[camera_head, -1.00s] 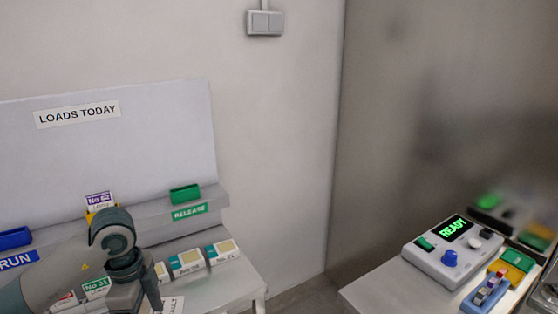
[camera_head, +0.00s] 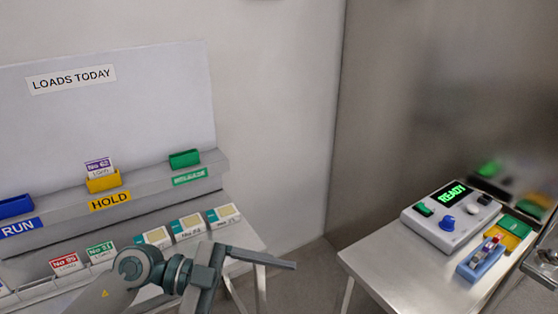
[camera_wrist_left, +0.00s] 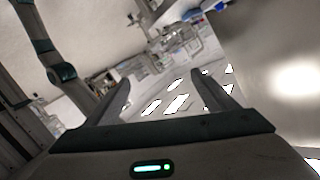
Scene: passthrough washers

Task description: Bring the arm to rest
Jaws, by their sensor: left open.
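My left arm comes in from the lower left in the head view, and its gripper (camera_head: 250,262) is over the front right part of the left table. Its fingers point to the right. In the left wrist view the two fingers (camera_wrist_left: 160,95) stand wide apart with nothing between them, so the gripper is open and empty. My right gripper is not in view.
The left table carries cards (camera_head: 66,264), several boxes (camera_head: 188,227) and a ledge with blue, yellow (camera_head: 104,181) and green (camera_head: 184,158) holders. The right table (camera_head: 372,262) has a control box (camera_head: 450,218) reading READY and a blue tray (camera_head: 480,260). A floor gap separates the tables.

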